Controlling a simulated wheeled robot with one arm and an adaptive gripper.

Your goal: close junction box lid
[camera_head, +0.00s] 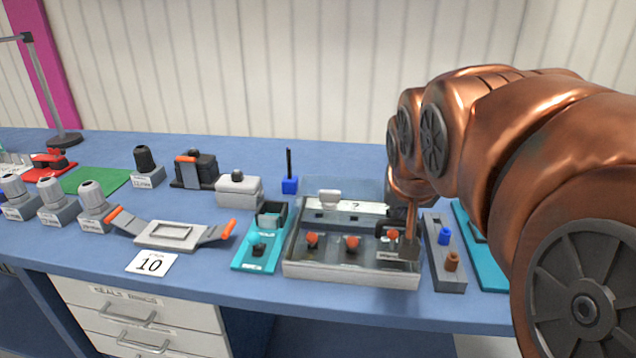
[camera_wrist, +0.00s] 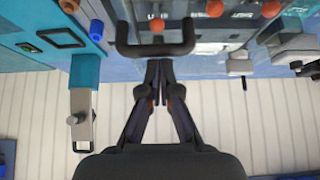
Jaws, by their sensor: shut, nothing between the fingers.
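The junction box (camera_head: 350,272) is a clear-walled grey box on the blue bench, with several orange-red knobs inside. Its see-through lid (camera_head: 345,188) appears raised at the back of the box; its exact angle is hard to tell. The box also shows at the top of the wrist view (camera_wrist: 215,22). My gripper (camera_wrist: 158,64) is shut and empty, its fingertips together just below a dark U-shaped bar (camera_wrist: 154,48). Whether they touch it I cannot tell. In the head view the gripper is mostly hidden by my arm, at the box's right side.
A teal holder (camera_head: 258,250) stands close left of the box. A grey block with blue and brown pegs (camera_head: 444,250) stands close right. A blue-based pen stand (camera_head: 289,184) is behind. A grey tray with orange-tipped handles (camera_head: 170,235) lies further left.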

